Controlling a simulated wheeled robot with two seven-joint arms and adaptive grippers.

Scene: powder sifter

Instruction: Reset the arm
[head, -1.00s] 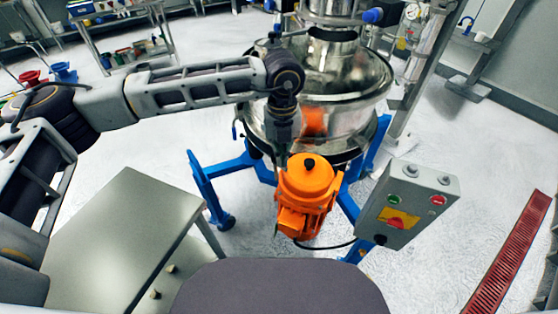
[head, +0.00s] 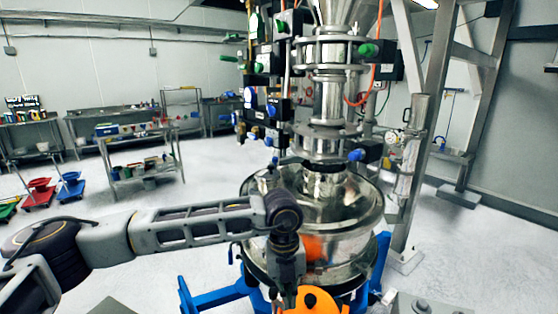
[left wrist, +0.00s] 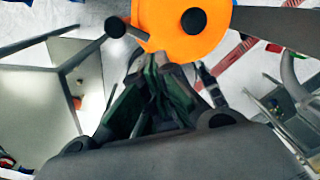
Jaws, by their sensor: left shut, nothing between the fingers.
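My left arm comes in from the left in the head view and bends down in front of the round steel sifter (head: 345,213). My left gripper (left wrist: 158,68) is shut and empty in the left wrist view, with its dark green fingers together. Its tips appear close to the orange motor (left wrist: 185,28); whether they touch it, I cannot tell. In the head view the orange motor (head: 312,302) is cut off at the bottom edge, and the fingertips are hard to make out. My right gripper is not in view.
The sifter stands on a blue frame (head: 212,298). The top of a grey control box (head: 420,305) shows at the lower right. A steel post (head: 432,95) stands right of the sifter. A shelf cart (head: 140,160) stands behind left, with open floor around it.

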